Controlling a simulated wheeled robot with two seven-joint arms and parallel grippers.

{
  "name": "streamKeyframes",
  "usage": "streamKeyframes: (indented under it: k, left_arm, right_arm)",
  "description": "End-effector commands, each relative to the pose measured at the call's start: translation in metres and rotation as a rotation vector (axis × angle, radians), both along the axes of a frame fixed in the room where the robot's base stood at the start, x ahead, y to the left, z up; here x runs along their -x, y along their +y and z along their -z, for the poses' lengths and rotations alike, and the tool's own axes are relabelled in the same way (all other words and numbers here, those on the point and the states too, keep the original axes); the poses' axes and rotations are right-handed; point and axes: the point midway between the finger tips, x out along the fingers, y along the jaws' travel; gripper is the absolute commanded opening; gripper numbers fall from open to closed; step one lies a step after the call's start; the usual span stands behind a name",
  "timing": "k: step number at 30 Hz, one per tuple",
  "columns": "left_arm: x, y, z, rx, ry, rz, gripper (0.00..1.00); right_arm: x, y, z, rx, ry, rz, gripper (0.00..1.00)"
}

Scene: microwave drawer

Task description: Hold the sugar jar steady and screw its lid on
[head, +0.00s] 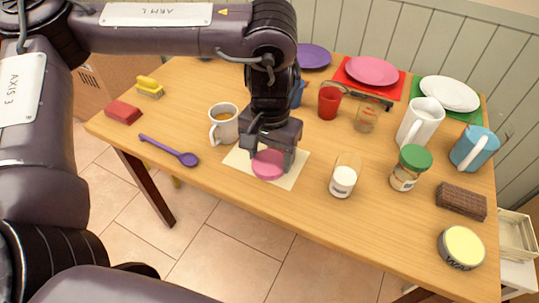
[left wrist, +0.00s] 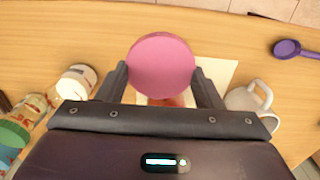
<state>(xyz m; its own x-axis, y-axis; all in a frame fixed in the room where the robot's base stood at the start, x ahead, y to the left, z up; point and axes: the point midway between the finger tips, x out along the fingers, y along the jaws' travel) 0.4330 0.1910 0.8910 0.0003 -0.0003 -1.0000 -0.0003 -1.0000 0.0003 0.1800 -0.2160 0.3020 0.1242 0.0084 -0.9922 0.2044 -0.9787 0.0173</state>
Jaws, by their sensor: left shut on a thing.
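My left gripper (head: 270,150) reaches down over a cream mat (head: 291,178) near the table's front edge. It is shut on a round pink lid (head: 268,166), one finger on each side. In the left wrist view the lid (left wrist: 160,65) lies flat between the fingertips of my left gripper (left wrist: 161,85). Something reddish shows just below the lid there; whether a jar stands under it is hidden. A clear open container with white contents (head: 343,179) stands to the right, apart from the gripper; I cannot tell whether it is the sugar jar. My right gripper is not in view.
A mug (head: 223,125) stands close left of the gripper, with a purple spoon (head: 170,150) beyond. A green-lidded jar (head: 409,170), white pitcher (head: 419,124), brown block (head: 461,201) and round tin (head: 461,248) are at right. A red cup (head: 329,101) stands behind.

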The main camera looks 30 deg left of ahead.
Motion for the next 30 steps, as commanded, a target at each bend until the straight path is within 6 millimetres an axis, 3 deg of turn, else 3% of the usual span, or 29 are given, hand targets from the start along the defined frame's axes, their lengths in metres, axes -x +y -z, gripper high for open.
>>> streamKeyframes:
  k: [5,8,30]
  left_arm:
    - [-0.004,-0.006,-0.002,0.001,0.003,0.093,0.4]
    - [-0.01,-0.015,-0.006,0.003,0.008,0.247,0.4]
    - [-0.069,-0.116,-0.052,0.015,0.008,1.963,0.4]
  right_arm:
    - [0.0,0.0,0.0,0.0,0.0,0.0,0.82]
    - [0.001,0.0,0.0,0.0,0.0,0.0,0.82]
    - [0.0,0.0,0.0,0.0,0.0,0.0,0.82]
